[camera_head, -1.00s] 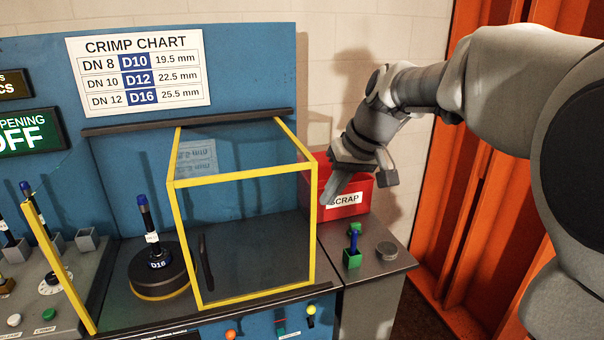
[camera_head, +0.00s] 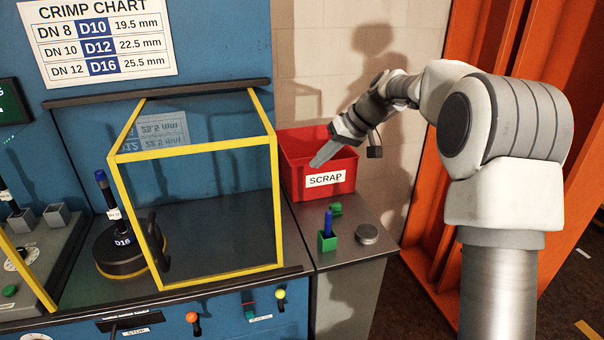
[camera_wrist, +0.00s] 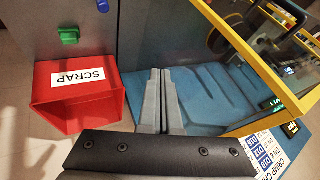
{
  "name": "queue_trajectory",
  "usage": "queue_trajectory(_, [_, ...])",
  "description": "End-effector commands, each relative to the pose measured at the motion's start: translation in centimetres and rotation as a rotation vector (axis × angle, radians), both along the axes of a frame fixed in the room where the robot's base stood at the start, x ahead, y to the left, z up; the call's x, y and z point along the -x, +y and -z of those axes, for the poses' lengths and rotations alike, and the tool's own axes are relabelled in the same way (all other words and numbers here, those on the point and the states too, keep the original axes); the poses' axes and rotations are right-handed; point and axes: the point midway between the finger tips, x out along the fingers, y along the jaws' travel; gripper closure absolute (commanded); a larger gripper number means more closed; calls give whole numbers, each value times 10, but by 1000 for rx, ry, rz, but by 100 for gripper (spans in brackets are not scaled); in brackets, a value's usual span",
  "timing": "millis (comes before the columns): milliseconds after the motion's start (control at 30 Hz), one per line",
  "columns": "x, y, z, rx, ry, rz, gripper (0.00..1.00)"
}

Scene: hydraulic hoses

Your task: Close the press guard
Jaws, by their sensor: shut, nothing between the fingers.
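The press guard, a clear box with a yellow frame (camera_head: 195,148), stands on the grey press bed, mostly right of the round black D16 tool (camera_head: 130,268). Its front left post overlaps the tool's right side in the picture. A dark upright handle (camera_head: 153,240) sits near that post. In the wrist view, the yellow frame (camera_wrist: 240,45) crosses the upper right. My gripper (camera_head: 316,163) is shut and empty, to the right of the guard and apart from it, in front of or above the red scrap bin. It also shows in the wrist view (camera_wrist: 160,72), fingers together.
The red scrap bin (camera_head: 290,180) stands right of the guard. A green block with a blue pin (camera_head: 327,240) and a grey disc (camera_head: 367,234) lie on the side bench. A dark rail (camera_head: 160,95) runs above the guard. Orange corrugated metal stands at right.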

Motion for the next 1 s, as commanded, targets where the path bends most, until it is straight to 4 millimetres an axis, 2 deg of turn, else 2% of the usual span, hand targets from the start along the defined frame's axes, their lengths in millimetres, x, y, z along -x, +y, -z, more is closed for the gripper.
queue_trajectory(500, [-20,58,77,1,3,-5,100])
queue_trajectory(733, [-12,85,75,2,2,-2,100])
queue_trajectory(1000, [-10,91,75,2,2,0,100])
